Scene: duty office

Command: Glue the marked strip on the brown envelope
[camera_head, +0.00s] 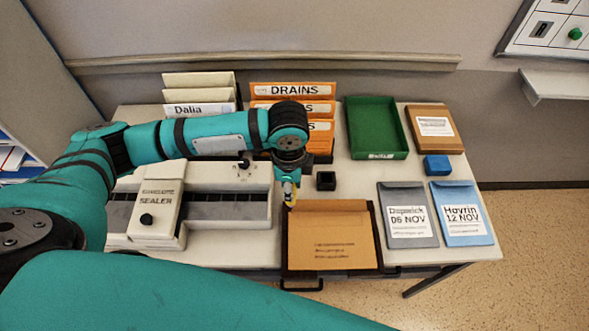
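The brown envelope (333,240) lies flat in a dark holder at the front middle of the table, with small lines of writing low on it. A slightly different brown band (335,206) runs along its far edge; I cannot make out a mark on it. My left gripper (289,182) points down at the envelope's far left corner. It is shut on a small yellow and white glue applicator (288,190), mostly hidden by the gripper. Its tip is at or just above the band's left end; contact cannot be told. My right gripper is not in view.
A sealer machine (157,205) stands left, below my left arm. Orange DRAINS folders (292,90), a green tray (376,128) and a brown packet (434,128) are behind. A black cup (326,181), blue block (437,166), grey envelope (407,215) and blue envelope (461,213) lie right.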

